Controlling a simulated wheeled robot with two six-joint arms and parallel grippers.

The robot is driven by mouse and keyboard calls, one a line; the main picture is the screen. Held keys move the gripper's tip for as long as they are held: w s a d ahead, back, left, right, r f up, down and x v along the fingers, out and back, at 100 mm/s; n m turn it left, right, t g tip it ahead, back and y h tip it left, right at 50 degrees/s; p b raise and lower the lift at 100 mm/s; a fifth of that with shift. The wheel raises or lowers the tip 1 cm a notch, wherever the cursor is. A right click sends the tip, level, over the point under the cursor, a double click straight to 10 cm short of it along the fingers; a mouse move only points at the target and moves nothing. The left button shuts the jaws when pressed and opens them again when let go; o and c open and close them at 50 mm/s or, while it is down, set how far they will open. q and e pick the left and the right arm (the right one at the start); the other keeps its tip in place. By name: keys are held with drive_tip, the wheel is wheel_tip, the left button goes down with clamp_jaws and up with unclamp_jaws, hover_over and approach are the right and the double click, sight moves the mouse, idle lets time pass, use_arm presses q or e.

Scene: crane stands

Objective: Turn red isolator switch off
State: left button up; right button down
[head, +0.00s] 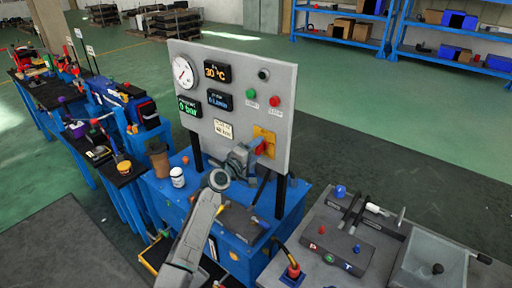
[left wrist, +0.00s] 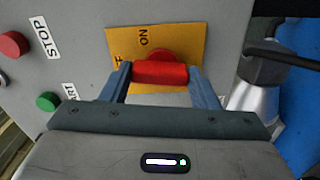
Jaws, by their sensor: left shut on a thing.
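The red isolator switch (left wrist: 160,73) sits on a yellow plate (left wrist: 190,42) on the grey control panel (head: 290,95). In the left wrist view its red handle lies level across the picture between my two blue-grey fingers. My left gripper (left wrist: 161,82) is shut on this handle. The plate shows ON, and part of another label, ending in F, beside the left finger. In the head view my left gripper (head: 256,150) reaches the panel's lower right, and only part of the red handle (head: 262,147) shows past it. My right gripper is not in view.
A green button (left wrist: 47,101) and a red STOP button (left wrist: 13,44) sit left of the switch. The panel also bears a gauge (head: 183,72) and displays. A brown cup (head: 158,160) and white jar (head: 177,177) stand on the blue bench. A grey table (head: 325,275) stands right.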

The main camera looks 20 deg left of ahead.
use_arm(q)
drive_tip(key=shift+n, duration=0.7)
drive_tip(key=shift+p, duration=0.3)
drive_tip(key=o, duration=1)
drive_tip(key=b+v, duration=0.1)
drive_tip(key=v, duration=0.9)
drive_tip(key=shift+s+a+b, duration=0.2)
drive_tip(key=shift+s+b, duration=0.15)
drive_tip(key=shift+b, duration=0.05)
